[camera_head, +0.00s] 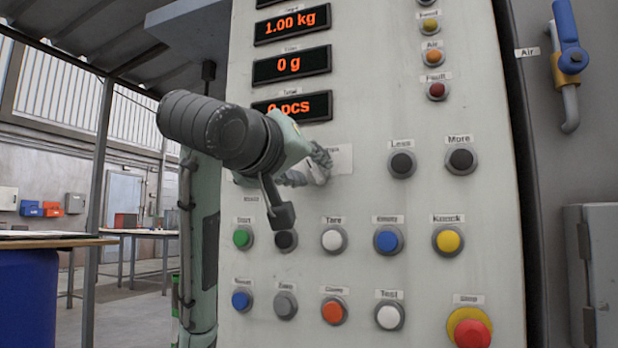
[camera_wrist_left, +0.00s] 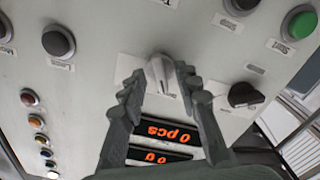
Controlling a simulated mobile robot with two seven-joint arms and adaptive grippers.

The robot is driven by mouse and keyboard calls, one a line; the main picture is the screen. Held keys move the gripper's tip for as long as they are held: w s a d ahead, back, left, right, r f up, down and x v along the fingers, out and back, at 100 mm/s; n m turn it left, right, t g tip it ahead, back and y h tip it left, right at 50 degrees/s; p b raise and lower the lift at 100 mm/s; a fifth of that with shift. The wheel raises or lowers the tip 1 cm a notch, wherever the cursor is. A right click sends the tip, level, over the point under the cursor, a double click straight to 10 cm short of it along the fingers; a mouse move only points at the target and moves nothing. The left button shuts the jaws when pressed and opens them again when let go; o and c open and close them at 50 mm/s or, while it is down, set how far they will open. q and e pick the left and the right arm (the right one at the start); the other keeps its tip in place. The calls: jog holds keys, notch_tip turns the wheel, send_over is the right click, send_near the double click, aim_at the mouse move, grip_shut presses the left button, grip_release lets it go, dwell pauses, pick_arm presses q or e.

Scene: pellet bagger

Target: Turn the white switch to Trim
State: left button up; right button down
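The white switch (camera_wrist_left: 160,72) is a pale rotary knob on the upright control panel, seen in the wrist view with a white label plate around it. My left gripper (camera_wrist_left: 158,80) has one finger on each side of the knob, the tips close in against it. In the head view my left gripper (camera_head: 320,165) reaches the panel below the red displays and covers most of the switch (camera_head: 318,176). The switch's position words are too small and covered to read. My right gripper is in neither view.
A black rotary switch (camera_wrist_left: 245,95) sits beside the white one in the wrist view. Below my gripper are push buttons, including green (camera_head: 241,237), white (camera_head: 334,239) and blue (camera_head: 388,239). Black Less (camera_head: 402,164) and More (camera_head: 461,159) buttons are right. A red stop button (camera_head: 472,333) is lower right.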

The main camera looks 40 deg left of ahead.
pick_arm(q)
jog(key=shift+w, duration=0.15)
grip_shut()
